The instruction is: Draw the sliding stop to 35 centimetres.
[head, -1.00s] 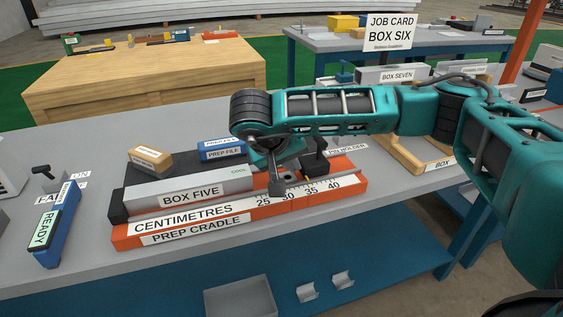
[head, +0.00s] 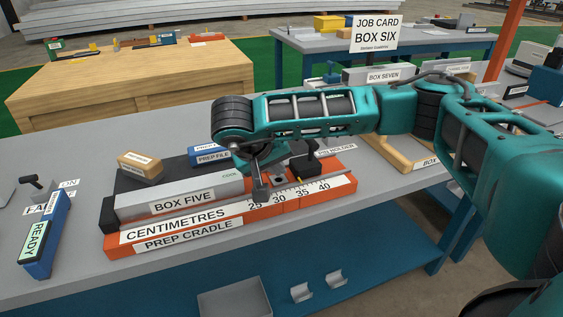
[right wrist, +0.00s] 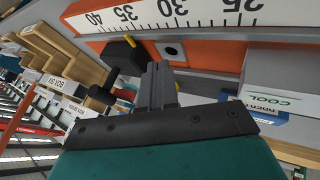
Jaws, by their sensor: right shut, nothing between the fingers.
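The sliding stop, a black block (head: 303,164) with a yellow pointer, stands on the orange prep cradle (head: 172,239). In the right wrist view the stop (right wrist: 118,58) shows its pointer close to the 35 mark; the exact reading cannot be told. The white centimetre scale (head: 220,213) runs along the cradle's front. My right gripper (head: 260,191) is shut and empty over the scale near 25, left of the stop and apart from it. In the right wrist view its fingers (right wrist: 157,85) are together. My left gripper is not in view.
The grey box five (head: 190,194) lies in the cradle, left of my gripper. A small grey block with a dark hole (right wrist: 172,51) sits between box and stop. A blue prep file (head: 212,156), wooden block (head: 141,166) and blue ready unit (head: 42,238) are nearby. The bench front is clear.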

